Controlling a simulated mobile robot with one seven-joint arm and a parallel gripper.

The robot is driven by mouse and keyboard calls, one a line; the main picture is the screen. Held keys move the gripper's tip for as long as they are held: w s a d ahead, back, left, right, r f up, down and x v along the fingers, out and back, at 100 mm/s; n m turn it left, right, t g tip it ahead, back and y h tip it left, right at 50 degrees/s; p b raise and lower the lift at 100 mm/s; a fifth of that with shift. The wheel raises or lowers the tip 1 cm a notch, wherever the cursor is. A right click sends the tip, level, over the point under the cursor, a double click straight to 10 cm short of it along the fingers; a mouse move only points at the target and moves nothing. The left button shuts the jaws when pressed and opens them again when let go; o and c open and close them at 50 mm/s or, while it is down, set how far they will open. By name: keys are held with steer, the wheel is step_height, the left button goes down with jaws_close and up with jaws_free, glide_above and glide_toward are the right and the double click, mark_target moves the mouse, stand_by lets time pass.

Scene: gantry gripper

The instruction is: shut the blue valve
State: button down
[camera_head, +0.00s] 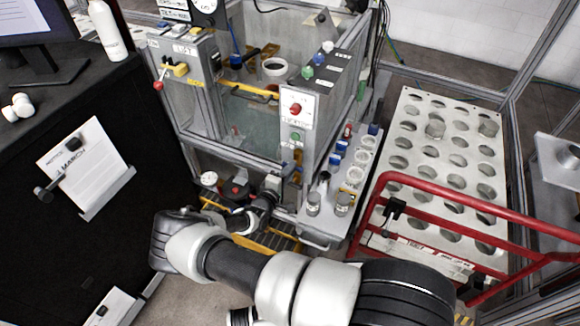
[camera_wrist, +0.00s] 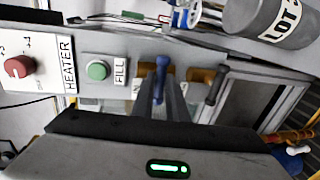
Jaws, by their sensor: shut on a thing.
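The blue valve's handle (camera_wrist: 160,68) stands up in the middle of the wrist view, in front of a grey panel, with brass-coloured fittings beside it. My gripper (camera_wrist: 161,92) is shut on the handle, its two grey fingers on either side of the blue lever. The fingers hide the lower part of the handle. In the head view my gripper (camera_head: 274,186) is at the lower front of the machine, below the grey control post. The valve is small and mostly hidden there.
A red heater knob (camera_wrist: 18,67) and a green fill button (camera_wrist: 97,70) sit left of the handle. A dark lever (camera_wrist: 216,84) is close on its right. In the head view, a red rail (camera_head: 480,213) and a perforated rack (camera_head: 410,160) stand to the right.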

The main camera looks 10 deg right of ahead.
stand_by(0.4)
steer(key=c, duration=1.7)
jaws_free()
steer(key=shift+c, duration=0.2)
steer(key=v, duration=1.7)
steer(key=shift+s+b, duration=0.2)
steer(key=shift+b, duration=0.15)
steer(key=shift+a, duration=0.15)
